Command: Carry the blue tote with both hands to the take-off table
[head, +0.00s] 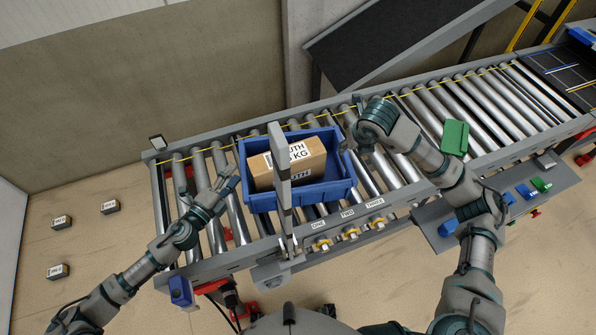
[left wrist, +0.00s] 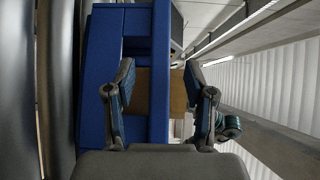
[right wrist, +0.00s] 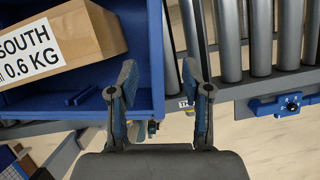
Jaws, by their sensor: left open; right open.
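The blue tote (head: 325,193) sits on the roller conveyor with a cardboard box (head: 312,160) inside. The box label reads SOUTH and 0.6 KG in the right wrist view (right wrist: 85,38). My left gripper (head: 231,181) is open at the tote's left end. In the left wrist view the tote's blue wall (left wrist: 161,50) shows ahead, between and beyond the fingers. My right gripper (head: 352,130) is open at the tote's right end, partly hidden by its own wrist. In the right wrist view the tote's wall (right wrist: 158,50) lies between the spread fingers. I cannot pick out the take-off table with certainty.
A grey upright plate (head: 283,190) stands in front of the tote and hides part of it. The roller conveyor (head: 480,105) runs on to the right, with a green block (head: 454,138) beside my right forearm. A control panel (head: 515,200) is at the near right. A dark sloping belt (head: 385,40) lies behind.

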